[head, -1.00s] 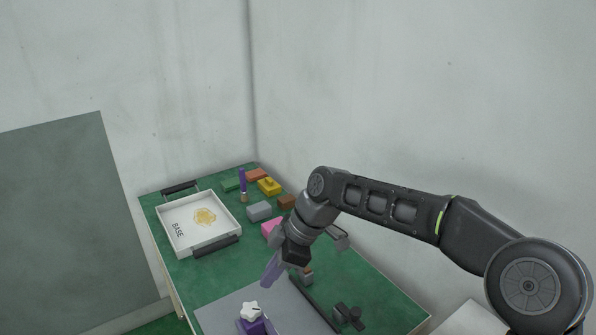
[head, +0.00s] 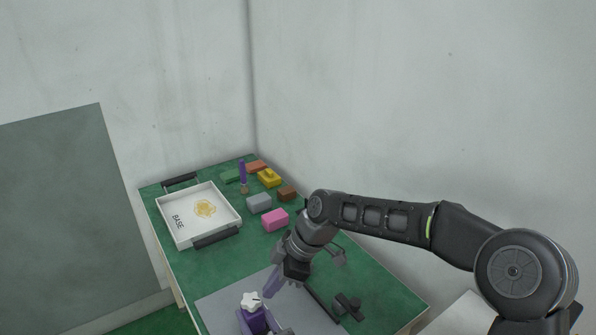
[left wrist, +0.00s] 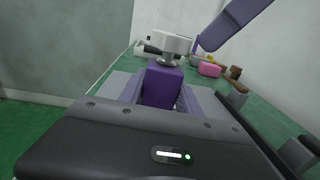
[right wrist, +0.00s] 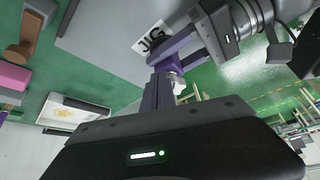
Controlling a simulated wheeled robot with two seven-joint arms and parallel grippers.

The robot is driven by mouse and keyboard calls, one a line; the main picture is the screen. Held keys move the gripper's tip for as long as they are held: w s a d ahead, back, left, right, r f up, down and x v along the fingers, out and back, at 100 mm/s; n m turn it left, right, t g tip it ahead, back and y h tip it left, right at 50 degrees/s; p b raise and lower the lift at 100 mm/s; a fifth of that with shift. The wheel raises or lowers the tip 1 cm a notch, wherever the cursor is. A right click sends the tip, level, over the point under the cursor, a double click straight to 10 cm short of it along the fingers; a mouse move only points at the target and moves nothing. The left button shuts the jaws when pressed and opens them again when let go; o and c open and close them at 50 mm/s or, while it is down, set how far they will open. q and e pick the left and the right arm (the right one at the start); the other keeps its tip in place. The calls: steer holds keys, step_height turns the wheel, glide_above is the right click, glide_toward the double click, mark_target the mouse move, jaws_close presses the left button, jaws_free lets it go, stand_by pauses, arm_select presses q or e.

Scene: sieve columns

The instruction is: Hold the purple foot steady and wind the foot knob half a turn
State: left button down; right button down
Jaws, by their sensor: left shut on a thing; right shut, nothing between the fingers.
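The purple foot (head: 256,320) stands upright on the grey mat at the bottom of the head view, with the white lobed foot knob (head: 251,301) on top. In the left wrist view my left gripper (left wrist: 160,98) is shut on the foot (left wrist: 162,85), a lilac finger on each side; the knob (left wrist: 172,42) sits above the fingers. My right gripper (head: 268,294) is shut and empty, its lilac fingertips pointing down close beside the knob. In the right wrist view its fingers (right wrist: 156,93) partly hide the knob (right wrist: 178,82); I cannot tell whether they touch it.
The grey mat (head: 225,309) bears a JIG label (right wrist: 152,38). A white tray marked BASE (head: 175,238) stands at the back left. A pink block (head: 275,220) and several other coloured blocks lie along the back. A dark clamp-like part (head: 347,306) is at the right.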

steer(key=shift+f, duration=0.2)
steer(key=shift+s+a, duration=0.2)
steer(key=shift+a, duration=0.15)
stand_by(0.6)
arm_select(q)
steer(key=shift+d, duration=0.1)
arm_select(e)
steer(key=shift+s+d, duration=0.15)
steer(key=shift+s, duration=1.05)
steer(key=shift+d, duration=0.45)
